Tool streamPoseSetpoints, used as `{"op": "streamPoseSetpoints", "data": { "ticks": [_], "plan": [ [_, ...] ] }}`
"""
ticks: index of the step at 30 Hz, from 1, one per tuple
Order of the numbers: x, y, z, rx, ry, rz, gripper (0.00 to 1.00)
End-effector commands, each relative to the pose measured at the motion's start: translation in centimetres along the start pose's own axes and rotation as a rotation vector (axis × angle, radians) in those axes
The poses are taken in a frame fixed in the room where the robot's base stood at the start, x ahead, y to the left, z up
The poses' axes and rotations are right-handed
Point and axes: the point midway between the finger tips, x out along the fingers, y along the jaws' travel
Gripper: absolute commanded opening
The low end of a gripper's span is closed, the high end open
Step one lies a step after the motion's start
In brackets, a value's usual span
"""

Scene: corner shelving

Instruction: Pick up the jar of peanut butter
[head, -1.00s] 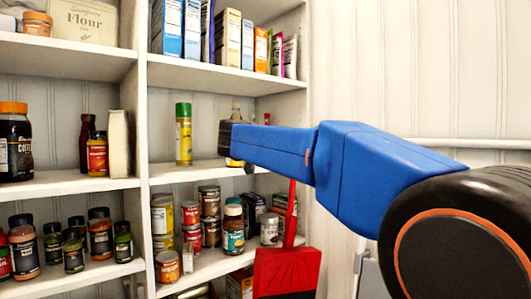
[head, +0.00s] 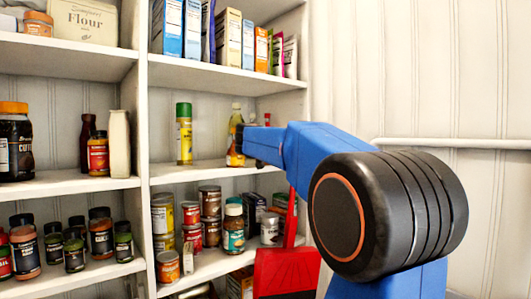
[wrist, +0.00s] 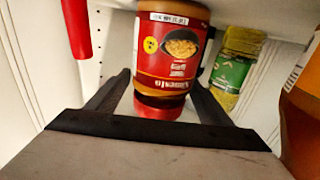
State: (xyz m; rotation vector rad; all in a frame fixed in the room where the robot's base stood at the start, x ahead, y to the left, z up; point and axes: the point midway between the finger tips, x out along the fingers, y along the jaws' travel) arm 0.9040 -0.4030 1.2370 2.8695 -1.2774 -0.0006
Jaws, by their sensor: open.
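The peanut butter jar (wrist: 172,50) has a red label and a red lid. It appears upside down in the wrist view, straight ahead of my gripper (wrist: 159,80). The two dark fingers are apart, one on either side of the jar's lid end, with gaps showing. I cannot tell how deep the jar sits between them. In the head view my gripper (head: 243,141) is at the middle shelf of the right-hand section. It and my arm hide most of the jar there; a small red top (head: 267,118) shows just above my arm.
An amber bottle (wrist: 303,115) stands close beside the jar; it also shows in the head view (head: 236,117). A green-and-yellow container (wrist: 234,68) stands farther off. A red handle (wrist: 77,28) is at the other side. Shelf boards (head: 225,73) lie above and below my gripper.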

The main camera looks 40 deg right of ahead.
Motion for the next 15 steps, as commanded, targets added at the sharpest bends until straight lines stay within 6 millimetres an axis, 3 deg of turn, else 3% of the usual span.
{"op": "streamPoseSetpoints", "data": {
  "ticks": [4, 11, 15],
  "plan": [
    [1.8, 0.0, 0.0, 0.0, 0.0, 0.001, 0.74],
    [2.0, 0.0, -0.1, 0.001, 0.0, 0.0, 0.74],
    [2.0, 0.0, 0.0, 0.001, 0.0, 0.0, 0.45]
  ]
}}
